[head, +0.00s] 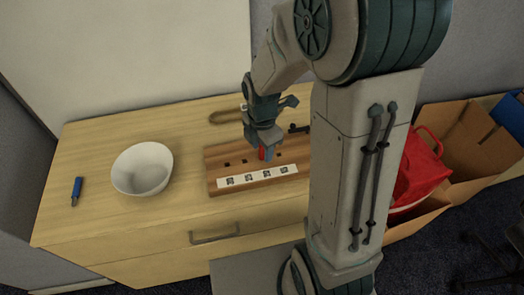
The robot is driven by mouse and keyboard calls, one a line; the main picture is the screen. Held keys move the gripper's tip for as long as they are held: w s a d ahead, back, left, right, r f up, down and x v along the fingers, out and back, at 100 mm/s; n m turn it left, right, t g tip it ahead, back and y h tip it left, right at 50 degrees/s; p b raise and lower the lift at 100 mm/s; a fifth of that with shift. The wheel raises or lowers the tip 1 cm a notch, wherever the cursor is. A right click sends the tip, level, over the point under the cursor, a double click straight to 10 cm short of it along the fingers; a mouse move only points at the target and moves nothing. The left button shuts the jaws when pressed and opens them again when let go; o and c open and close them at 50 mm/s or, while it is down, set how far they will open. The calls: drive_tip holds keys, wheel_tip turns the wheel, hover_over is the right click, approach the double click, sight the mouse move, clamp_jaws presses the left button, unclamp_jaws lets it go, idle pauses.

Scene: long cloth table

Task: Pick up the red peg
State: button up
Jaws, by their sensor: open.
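The red peg (262,153) stands in the wooden board (215,155), which has a row of dark holes and a white strip with several printed squares along its front. Only a small part of the peg shows. My gripper (265,150) is open and reaches down over the board right at the peg, its fingers hiding the peg's upper part. I cannot tell whether the fingers touch the peg.
A white bowl (142,169) stands left of the board, and a blue-handled thing (76,190) lies near the left edge of the wooden cabinet top (90,140). A tan, curved object (224,116) lies behind the board. At right, cardboard boxes (478,140) hold a red bag (421,165).

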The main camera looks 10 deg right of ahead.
drive_tip(key=shift+f, duration=0.6)
clamp_jaws()
